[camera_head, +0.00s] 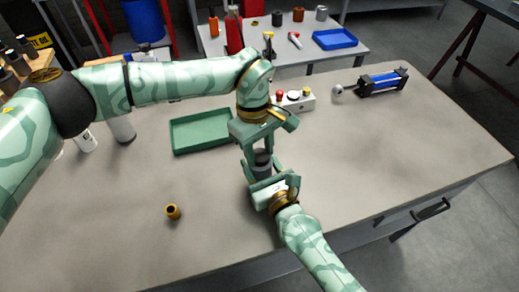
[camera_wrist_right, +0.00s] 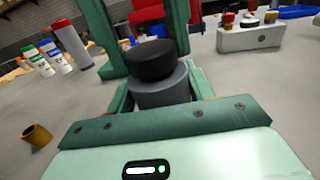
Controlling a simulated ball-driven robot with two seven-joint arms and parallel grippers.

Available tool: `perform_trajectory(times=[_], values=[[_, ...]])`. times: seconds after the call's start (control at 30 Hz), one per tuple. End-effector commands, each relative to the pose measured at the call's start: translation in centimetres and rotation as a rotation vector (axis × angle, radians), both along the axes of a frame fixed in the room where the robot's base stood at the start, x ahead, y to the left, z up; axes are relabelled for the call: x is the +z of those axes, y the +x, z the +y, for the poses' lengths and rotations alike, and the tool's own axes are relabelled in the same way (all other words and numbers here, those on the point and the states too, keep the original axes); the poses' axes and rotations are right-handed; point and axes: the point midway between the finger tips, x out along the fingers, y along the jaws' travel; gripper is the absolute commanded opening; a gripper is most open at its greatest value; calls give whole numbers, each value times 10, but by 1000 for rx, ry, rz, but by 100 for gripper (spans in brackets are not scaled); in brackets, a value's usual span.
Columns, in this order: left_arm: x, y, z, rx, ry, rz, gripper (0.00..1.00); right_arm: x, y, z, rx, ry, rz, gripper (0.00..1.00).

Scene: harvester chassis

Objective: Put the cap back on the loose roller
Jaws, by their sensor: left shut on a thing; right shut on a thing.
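The loose roller (camera_wrist_right: 160,88), a grey cylinder, stands about upright in my right gripper (camera_wrist_right: 160,92), which is shut on it above the table. The black cap (camera_wrist_right: 152,60) is directly over the roller's upper end, and they look in line and touching. I cannot tell whether the cap is fully seated. My left gripper (camera_head: 262,156) points down from above, shut on the cap, with a finger on either side. In the head view the cap (camera_head: 262,158) and roller are small and partly hidden between the grippers.
A brass-coloured bushing (camera_head: 172,212) lies front left. A green tray (camera_head: 203,131) sits behind the grippers on the left. A control box with buttons (camera_head: 295,101) and a blue-and-black cylinder unit (camera_head: 382,82) stand at the back. The right side of the table is clear.

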Motion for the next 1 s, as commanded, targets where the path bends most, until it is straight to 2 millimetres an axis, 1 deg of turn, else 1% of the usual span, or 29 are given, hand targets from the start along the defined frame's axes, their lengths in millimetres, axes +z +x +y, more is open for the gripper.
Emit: perform_trajectory(times=[0.6, 1.0], values=[[2, 0, 0, 3, -4, -3, 19, 0, 0, 0, -1, 0, 0, 12], [-4, 0, 0, 3, -3, -2, 19, 0, 0, -1, -1, 0, 0, 12]])
